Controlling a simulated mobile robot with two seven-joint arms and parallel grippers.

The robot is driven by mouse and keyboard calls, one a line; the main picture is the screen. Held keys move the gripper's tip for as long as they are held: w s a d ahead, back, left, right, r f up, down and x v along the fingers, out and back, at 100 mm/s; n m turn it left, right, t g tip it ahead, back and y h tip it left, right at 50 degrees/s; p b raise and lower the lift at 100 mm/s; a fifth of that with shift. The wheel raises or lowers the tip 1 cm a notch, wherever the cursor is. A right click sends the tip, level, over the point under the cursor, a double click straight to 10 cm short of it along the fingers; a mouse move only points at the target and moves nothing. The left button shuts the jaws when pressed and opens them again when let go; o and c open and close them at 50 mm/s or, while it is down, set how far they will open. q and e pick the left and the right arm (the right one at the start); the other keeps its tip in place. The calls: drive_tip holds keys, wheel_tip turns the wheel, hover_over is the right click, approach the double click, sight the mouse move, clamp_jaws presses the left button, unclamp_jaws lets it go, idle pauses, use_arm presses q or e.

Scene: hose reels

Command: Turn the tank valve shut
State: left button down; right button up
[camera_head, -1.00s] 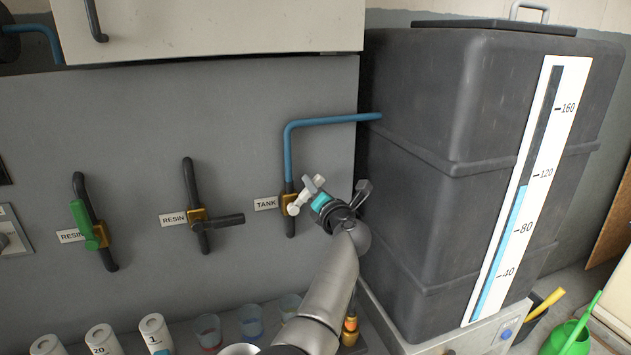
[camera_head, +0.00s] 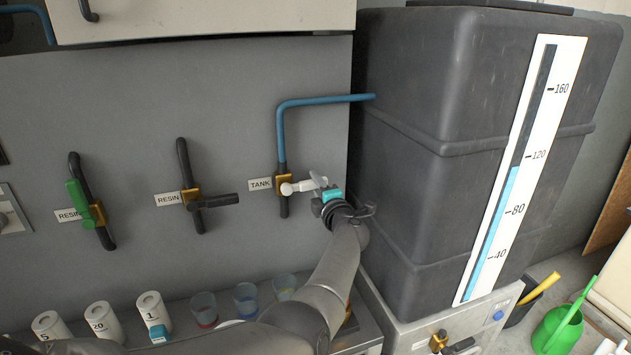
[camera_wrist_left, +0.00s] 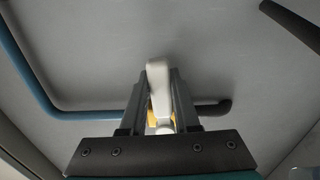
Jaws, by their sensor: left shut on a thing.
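The tank valve is a brass body (camera_head: 284,184) on a vertical pipe beside the TANK label (camera_head: 260,184). Its white handle (camera_head: 299,187) points right, nearly level and roughly across the pipe. My left gripper (camera_head: 322,184) is at the handle's outer end, coming from the lower right. In the left wrist view the white handle (camera_wrist_left: 158,78) lies between the two dark fingers of my left gripper (camera_wrist_left: 160,90), which are shut on it. The brass body is partly hidden behind the fingers there. My right gripper is not in view.
A dark tank (camera_head: 430,80) with a level strip (camera_head: 520,170) stands close right of my left gripper. Two RESIN valves, one green-handled (camera_head: 82,203) and one black-handled (camera_head: 215,201), are left. Cups (camera_head: 245,299) and numbered white containers (camera_head: 151,308) stand below.

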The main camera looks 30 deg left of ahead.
use_arm(q)
drive_tip(key=shift+f+m, duration=0.2)
drive_tip(key=shift+m, duration=0.1)
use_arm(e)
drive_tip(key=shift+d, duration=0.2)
use_arm(q)
drive_tip(key=c, duration=0.6)
unclamp_jaws()
drive_tip(key=shift+c, duration=0.2)
drive_tip(key=shift+d, duration=0.1)
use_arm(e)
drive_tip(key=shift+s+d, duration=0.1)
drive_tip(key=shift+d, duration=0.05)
